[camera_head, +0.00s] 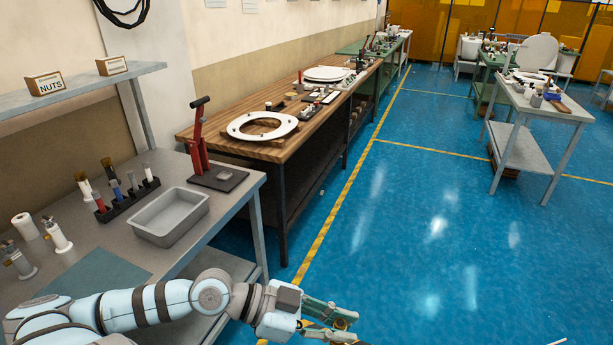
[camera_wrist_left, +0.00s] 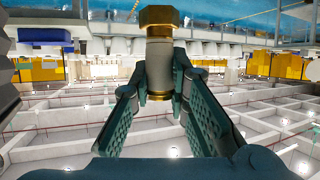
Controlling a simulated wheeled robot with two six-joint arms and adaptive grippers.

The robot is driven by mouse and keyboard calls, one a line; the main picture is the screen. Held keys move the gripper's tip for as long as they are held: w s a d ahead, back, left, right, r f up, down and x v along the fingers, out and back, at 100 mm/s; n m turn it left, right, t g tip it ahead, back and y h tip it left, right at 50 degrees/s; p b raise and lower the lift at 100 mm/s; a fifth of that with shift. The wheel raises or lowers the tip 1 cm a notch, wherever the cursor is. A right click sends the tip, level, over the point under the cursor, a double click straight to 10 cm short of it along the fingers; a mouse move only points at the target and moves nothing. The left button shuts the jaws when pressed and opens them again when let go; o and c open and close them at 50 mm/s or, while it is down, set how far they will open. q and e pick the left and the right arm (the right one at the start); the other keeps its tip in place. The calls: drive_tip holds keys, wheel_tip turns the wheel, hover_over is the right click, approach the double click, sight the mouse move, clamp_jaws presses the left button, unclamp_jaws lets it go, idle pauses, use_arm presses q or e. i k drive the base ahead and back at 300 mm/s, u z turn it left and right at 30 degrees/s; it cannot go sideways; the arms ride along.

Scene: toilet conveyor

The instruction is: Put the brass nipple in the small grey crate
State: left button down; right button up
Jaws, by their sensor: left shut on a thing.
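My left gripper (camera_head: 335,320) reaches out past the grey workbench, over the blue floor at the bottom of the head view. In the left wrist view its two green fingers are shut on the brass nipple (camera_wrist_left: 159,17). The nipple has a hexagonal brass head, a grey middle and a brass band low between the fingers. It points up in the wrist view. The small grey crate (camera_head: 148,233) stands on the workbench, left of and beyond the gripper, and looks empty. My right gripper is not in view.
White and grey bottles (camera_head: 58,235) are at the left. A wooden bench (camera_head: 215,134) with a toilet seat lies beyond.

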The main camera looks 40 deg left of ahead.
sight(174, 221)
drive_tip(key=u, duration=0.15)
drive_tip(key=i, duration=2.05)
drive_tip(key=u, duration=1.75)
drive_tip(key=i, duration=1.05)
drive_tip(key=u, duration=0.95)
